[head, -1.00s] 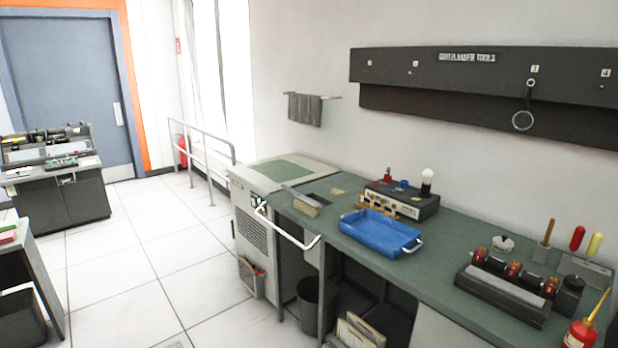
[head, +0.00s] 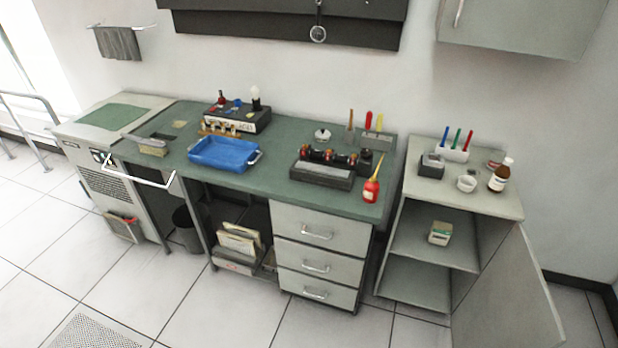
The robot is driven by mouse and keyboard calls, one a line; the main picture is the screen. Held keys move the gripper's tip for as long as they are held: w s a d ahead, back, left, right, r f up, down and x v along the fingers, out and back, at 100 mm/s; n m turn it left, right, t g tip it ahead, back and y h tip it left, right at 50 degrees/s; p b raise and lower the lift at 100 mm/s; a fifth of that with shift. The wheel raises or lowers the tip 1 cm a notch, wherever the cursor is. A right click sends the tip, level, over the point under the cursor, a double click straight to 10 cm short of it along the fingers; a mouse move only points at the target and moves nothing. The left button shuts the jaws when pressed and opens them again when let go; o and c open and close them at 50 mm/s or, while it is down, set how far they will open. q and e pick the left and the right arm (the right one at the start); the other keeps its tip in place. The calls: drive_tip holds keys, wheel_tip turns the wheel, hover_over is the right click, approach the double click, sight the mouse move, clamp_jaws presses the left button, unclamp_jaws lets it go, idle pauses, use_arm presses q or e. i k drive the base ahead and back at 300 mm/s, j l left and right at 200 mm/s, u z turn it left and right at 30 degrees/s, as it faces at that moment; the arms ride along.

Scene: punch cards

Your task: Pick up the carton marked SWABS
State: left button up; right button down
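A small white and green carton (head: 440,233) sits on the middle shelf of the open grey cabinet at the right. Its lettering is too small to read, so I cannot tell whether it is marked SWABS. Neither of my grippers shows in the head view.
The cabinet (head: 412,184) has its door (head: 512,290) swung open to the right; bottles and pens stand on top. The floor in front is mostly clear.

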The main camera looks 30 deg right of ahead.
sight(439, 233)
drive_tip(key=z, duration=1.75)
drive_tip(key=i+z, duration=0.1)
drive_tip(key=z, duration=0.25)
drive_tip(key=i+z, duration=0.15)
drive_tip(key=z, duration=0.2)
drive_tip(key=i+z, duration=0.15)
drive_tip(key=z, duration=0.2)
